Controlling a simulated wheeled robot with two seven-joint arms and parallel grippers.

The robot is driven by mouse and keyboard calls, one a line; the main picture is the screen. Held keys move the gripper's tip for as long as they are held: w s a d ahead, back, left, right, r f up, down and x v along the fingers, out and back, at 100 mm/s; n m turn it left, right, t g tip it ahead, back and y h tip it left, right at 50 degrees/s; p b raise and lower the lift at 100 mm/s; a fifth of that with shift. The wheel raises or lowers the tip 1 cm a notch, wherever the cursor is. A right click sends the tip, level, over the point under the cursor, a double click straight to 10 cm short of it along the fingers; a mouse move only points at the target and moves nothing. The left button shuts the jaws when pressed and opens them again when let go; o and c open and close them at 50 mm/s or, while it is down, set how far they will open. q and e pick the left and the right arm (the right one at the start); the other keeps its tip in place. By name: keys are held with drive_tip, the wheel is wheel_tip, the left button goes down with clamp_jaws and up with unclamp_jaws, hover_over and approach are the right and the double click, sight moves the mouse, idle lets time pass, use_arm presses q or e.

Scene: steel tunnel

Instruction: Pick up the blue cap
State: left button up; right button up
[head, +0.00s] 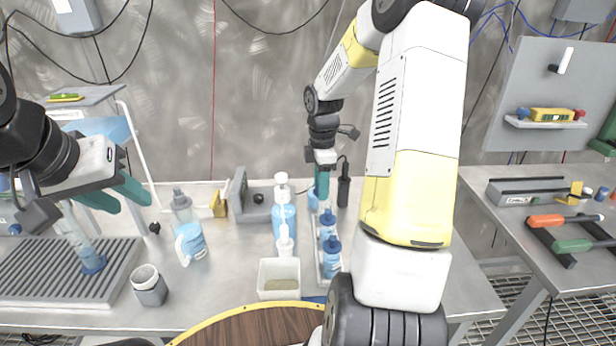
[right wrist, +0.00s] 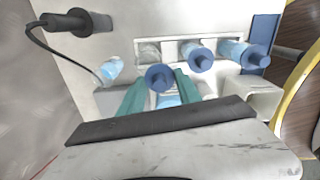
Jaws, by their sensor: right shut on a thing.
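In the right wrist view, a blue cap (right wrist: 158,77) on a bottle sits between the two teal fingers of my right gripper (right wrist: 160,92), which is shut on it. In the head view my right gripper (head: 322,188) reaches down at the far end of a white rack (head: 319,268). The fingertips and the held cap are mostly hidden there. Two more blue-capped bottles stand in the rack, a middle one (head: 327,222) and a near one (head: 332,256). My left gripper (head: 118,194) is open and empty above the left part of the bench.
A black cylindrical tool (head: 343,190) stands beside the right gripper.

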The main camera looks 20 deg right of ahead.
drive_tip(key=s+a+r, duration=0.1)
drive_tip(key=s+a, duration=0.8)
drive_tip(key=s, duration=0.1)
drive_tip(key=shift+r, duration=0.15)
